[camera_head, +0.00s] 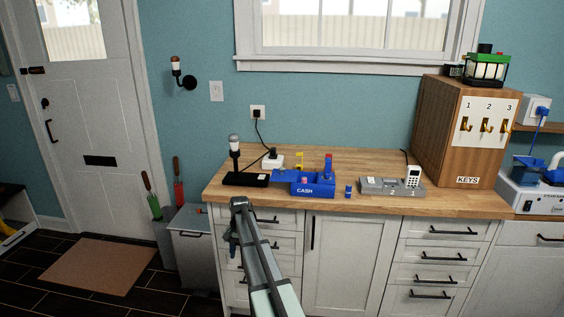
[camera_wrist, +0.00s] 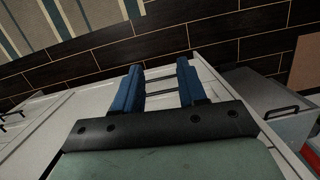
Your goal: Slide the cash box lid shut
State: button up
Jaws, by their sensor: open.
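The blue cash box (camera_head: 312,187), marked CASH, sits on the wooden counter near its front edge in the head view. Its blue lid (camera_head: 284,176) appears slid out to the left, leaving the box at least partly open. Small red and yellow items show at the box top. My gripper (camera_head: 230,244) is left of the box and lower, in front of the cabinet below the counter edge. In the wrist view its two blue fingers (camera_wrist: 158,88) are apart with nothing between them. The cash box is not in the wrist view.
A black stand with a lamp (camera_head: 235,152) is left of the box. A small blue object (camera_head: 348,191) and a grey dock with a white handset (camera_head: 413,177) are to the right. The wooden key cabinet (camera_head: 454,130) stands further right. A grey bin (camera_head: 194,248) is left of the cabinets.

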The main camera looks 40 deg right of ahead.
jog(key=w+d+r+m+t, duration=0.1)
jog(key=w+d+r, duration=0.1)
jog(key=d+r, duration=0.35)
jog(key=w+d+r+m, duration=0.1)
jog(key=w+d+r, duration=0.2)
jog(key=r, duration=0.6)
jog(key=w+d+r+m+t, duration=0.15)
jog(key=d+r, duration=0.25)
jog(key=r, duration=0.4)
notch_tip(320, 180, up, 11)
jog(key=n+g+h, duration=0.2)
jog(key=n, duration=0.2)
send_over(284, 169)
jog(key=w, duration=0.1)
jog(key=shift+w+a+t, duration=0.1)
jog(key=shift+a+t, duration=0.15)
jog(key=shift+a, duration=0.1)
jog(key=shift+s+d, duration=0.2)
jog(key=shift+f, duration=3)
notch_tip(284, 169, up, 3)
jog(key=shift+f, duration=0.1)
jog(key=shift+s+d, duration=0.2)
jog(key=shift+s, duration=0.05)
jog(key=s+d, duration=0.5)
jog(key=shift+s+d, duration=0.15)
jog(key=shift+d, duration=0.05)
jog(key=w+a, duration=0.5)
jog(key=shift+w+a, duration=0.45)
jog(key=shift+a, duration=0.05)
jog(key=shift+f, duration=1.35)
